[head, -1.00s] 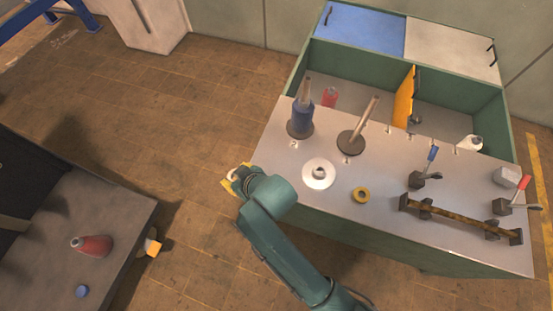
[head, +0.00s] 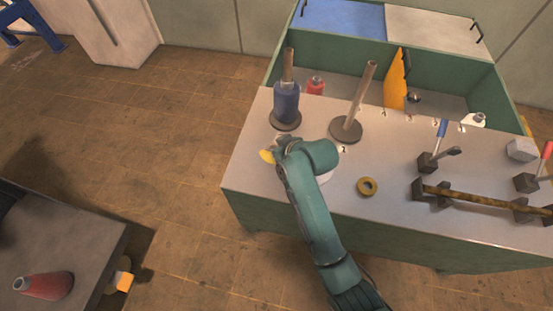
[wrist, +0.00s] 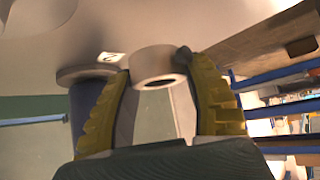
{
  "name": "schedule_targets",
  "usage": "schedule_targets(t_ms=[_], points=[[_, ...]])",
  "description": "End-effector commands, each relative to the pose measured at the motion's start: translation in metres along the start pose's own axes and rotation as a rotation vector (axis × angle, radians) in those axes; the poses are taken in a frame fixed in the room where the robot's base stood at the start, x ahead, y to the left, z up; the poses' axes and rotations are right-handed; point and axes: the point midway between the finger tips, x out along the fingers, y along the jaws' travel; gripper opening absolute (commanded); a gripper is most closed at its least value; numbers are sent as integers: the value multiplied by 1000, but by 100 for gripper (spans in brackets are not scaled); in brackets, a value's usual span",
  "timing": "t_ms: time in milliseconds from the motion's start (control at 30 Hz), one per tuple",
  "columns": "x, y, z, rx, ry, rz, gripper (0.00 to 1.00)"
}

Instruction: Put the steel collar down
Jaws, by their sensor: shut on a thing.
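The steel collar (wrist: 152,62) is a pale grey ring with a dark hole. It shows in the wrist view between the yellow fingertips of my gripper (wrist: 163,75), which is shut on it. In the head view my gripper (head: 268,155) is mostly hidden by my arm, with one yellow finger showing at the left part of the grey bench top (head: 250,165). The collar cannot be made out there. I cannot tell whether the collar touches the bench.
A post with a blue sleeve (head: 286,103) and a bare tilted-looking post (head: 360,95) stand behind my gripper. My arm mostly covers a white disc (head: 326,177).

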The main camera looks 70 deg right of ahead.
Motion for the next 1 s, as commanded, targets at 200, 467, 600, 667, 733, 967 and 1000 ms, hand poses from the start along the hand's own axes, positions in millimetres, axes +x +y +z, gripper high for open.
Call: schedule_targets(t_ms=[200,467,600,667,733,967,1000], points=[[30,0,29,-1,4,1,10],[29,0,28,-1,3,0,10],[31,0,31,-1,0,0,61],[31,0,31,-1,0,0,72],[31,0,31,-1,0,0,75],[30,0,30,-1,1,0,75],[29,0,28,-1,2,0,75]])
